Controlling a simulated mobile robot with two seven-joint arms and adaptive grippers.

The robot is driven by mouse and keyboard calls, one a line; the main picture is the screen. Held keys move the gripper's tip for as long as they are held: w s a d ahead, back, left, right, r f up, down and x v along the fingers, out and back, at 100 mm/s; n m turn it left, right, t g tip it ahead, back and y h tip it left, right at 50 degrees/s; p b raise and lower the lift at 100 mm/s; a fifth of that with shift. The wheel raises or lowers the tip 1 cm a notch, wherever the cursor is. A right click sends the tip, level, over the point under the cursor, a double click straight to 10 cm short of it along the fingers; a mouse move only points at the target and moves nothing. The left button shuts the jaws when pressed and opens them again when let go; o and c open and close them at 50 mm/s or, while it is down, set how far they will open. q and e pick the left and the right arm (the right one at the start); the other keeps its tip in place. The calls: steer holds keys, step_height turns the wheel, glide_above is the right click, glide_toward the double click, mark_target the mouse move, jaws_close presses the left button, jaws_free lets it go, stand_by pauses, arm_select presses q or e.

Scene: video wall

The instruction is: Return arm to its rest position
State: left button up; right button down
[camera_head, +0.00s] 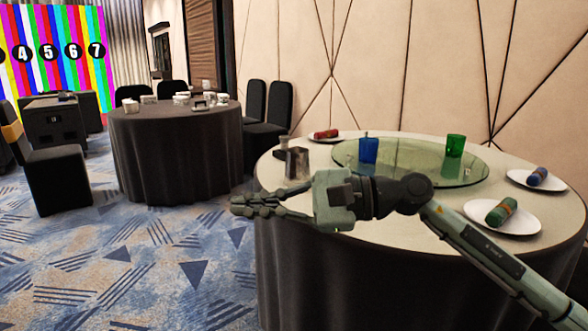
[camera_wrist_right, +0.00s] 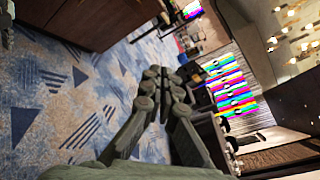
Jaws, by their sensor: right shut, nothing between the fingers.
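My right arm (camera_head: 480,255) comes in from the lower right and reaches left across the front of the round table (camera_head: 400,225). My right gripper (camera_head: 240,205) points left, just past the table's left edge, over the carpet. Its fingers are shut with nothing between them. In the right wrist view the right gripper (camera_wrist_right: 165,78) also shows shut and empty, with carpet and the video wall (camera_wrist_right: 232,88) behind it. My left gripper is in neither view.
A second dark-clothed table (camera_head: 175,155) and black chairs (camera_head: 60,178) stand beyond. Carpet (camera_head: 150,260) at left is clear.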

steer(key=w+d+m+t, duration=0.4)
steer(key=m+t, duration=0.4)
steer(key=m, duration=0.4)
steer(key=w+d+m+t, duration=0.45)
steer(key=m+t, duration=0.25)
steer(key=m, duration=0.6)
steer(key=d+f+m+h+p, duration=0.2)
steer(key=d+f+m+h, duration=1.3)
steer(key=f+m, duration=0.5)
steer(key=s+d+f+m+g+h, duration=0.2)
steer(key=s+d+f+m+g, duration=0.25)
steer(key=s+f, duration=0.35)
steer(key=s+d+f+m+g+h, duration=0.1)
steer(key=s+d+f+m+g, duration=0.35)
steer(key=f, duration=0.65)
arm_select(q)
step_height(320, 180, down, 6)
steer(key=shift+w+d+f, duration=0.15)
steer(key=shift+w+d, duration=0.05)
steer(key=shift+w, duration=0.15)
arm_select(e)
steer(key=s+f+m+g, duration=0.2)
steer(key=s+f, duration=0.3)
steer(key=s, duration=0.4)
steer(key=s+d+f+m+g, duration=0.1)
steer(key=s+f+m, duration=0.3)
steer(key=s, duration=0.5)
steer(key=shift+f+m+g, duration=0.3)
steer(key=shift+f+g, duration=0.05)
steer(key=shift+g, duration=0.35)
